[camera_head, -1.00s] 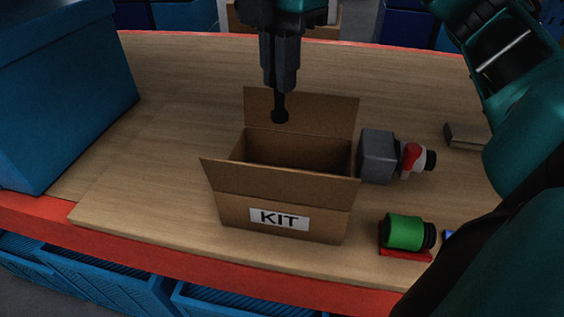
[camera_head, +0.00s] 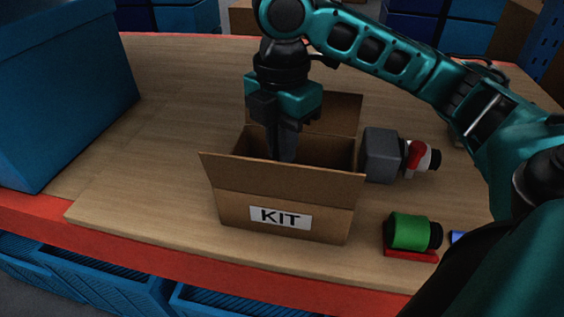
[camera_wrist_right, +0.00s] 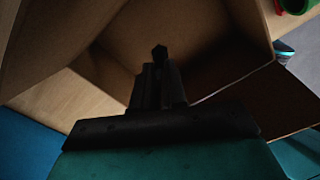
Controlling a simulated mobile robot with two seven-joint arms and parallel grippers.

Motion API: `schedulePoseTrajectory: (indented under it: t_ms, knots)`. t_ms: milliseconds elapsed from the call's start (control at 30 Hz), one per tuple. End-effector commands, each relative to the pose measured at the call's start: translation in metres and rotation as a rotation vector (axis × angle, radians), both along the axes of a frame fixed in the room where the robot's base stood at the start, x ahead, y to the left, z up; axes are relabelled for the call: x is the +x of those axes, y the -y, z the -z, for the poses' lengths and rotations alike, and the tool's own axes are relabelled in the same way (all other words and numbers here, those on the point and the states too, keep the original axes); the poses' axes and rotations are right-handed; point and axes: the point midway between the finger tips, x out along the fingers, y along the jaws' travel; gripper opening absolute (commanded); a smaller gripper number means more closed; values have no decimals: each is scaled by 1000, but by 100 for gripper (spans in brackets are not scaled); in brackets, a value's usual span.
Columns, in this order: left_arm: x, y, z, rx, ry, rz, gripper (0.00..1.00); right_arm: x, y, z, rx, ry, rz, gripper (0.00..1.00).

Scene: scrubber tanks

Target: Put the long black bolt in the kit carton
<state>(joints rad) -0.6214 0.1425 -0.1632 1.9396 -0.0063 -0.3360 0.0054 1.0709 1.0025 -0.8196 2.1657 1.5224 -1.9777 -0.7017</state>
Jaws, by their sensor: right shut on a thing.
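The kit carton (camera_head: 230,209) is an open brown box with a white KIT label, standing on the wooden table. My right gripper (camera_head: 284,155) points down into the carton's opening, with its fingertips below the rim. In the right wrist view the gripper (camera_wrist_right: 159,75) is shut on the long black bolt (camera_wrist_right: 159,53), whose dark end shows between the fingertips. The carton's inner walls (camera_wrist_right: 200,30) surround it there. The bolt is hidden in the head view. My left gripper is not in view.
A grey block with a red and white part (camera_head: 383,156) stands close to the carton's right side. A green cylinder (camera_head: 408,231) sits on a red base at the front right. A large blue bin (camera_head: 65,95) stands at the left.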

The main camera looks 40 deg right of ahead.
Motion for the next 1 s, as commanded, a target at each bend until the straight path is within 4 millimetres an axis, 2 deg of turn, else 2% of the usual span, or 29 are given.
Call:
schedulePoseTrajectory:
  t_ms: [33, 200, 600, 633, 800, 867, 1000]
  knots:
    - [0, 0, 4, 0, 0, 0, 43, -1, 0, 11, -1, -4, 0, 0]
    - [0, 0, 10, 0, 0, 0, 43, -1, 0, 34, -2, -4, 1, 0]
    - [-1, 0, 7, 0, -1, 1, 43, 0, 0, 38, 0, -1, 0, 0]
    - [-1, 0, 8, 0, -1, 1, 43, 0, 0, 38, 0, -1, 0, 15]
    - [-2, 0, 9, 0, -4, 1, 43, 0, 0, 38, 0, -1, 0, 31]
    - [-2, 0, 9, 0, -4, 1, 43, 0, 0, 38, 0, -1, 0, 37]
    - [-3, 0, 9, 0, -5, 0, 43, 0, 0, 38, 0, -1, 0, 37]
